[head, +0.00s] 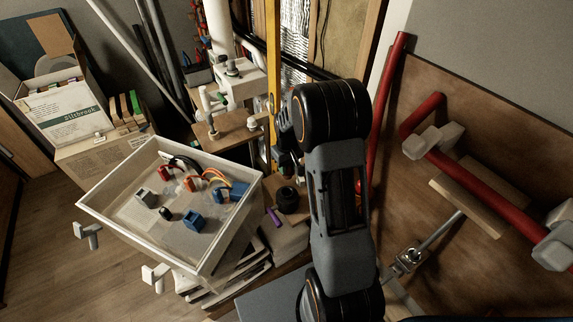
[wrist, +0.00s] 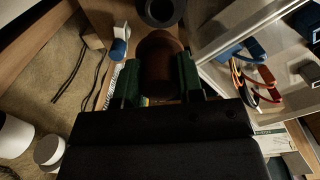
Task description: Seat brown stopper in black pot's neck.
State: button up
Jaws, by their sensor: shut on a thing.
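In the wrist view the brown stopper (wrist: 160,52) is held between the green fingers of my gripper (wrist: 160,72), which is shut on it. The black pot (wrist: 160,10) is at the top edge of the wrist view, just beyond the stopper, with its round dark opening partly cut off. In the head view the black pot (head: 288,199) stands on a small wooden surface, right of the white tray. My gripper shows only as dark parts (head: 287,160) above and behind the pot, partly hidden by my arm. I cannot make out the stopper there.
The white tray (head: 108,207) with several coloured connectors stands close left of the pot. A purple object (head: 273,217) lies beside the pot. A yellow upright (head: 273,70) and white piping (head: 238,80) stand behind. Red pipes (head: 470,180) run along the board at right.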

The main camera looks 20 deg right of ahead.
aim_at(287, 176)
jog(key=shift+a+f+b, duration=0.1)
jog(key=shift+f+b, duration=2)
jog(key=shift+f, duration=0.4)
jog(key=shift+f, duration=0.15)
jog(key=shift+f+b, duration=1.35)
jog(key=shift+f, duration=0.2)
jog(key=shift+f+b, duration=1.15)
jog(key=shift+f, duration=0.25)
jog(key=o, duration=1.2)
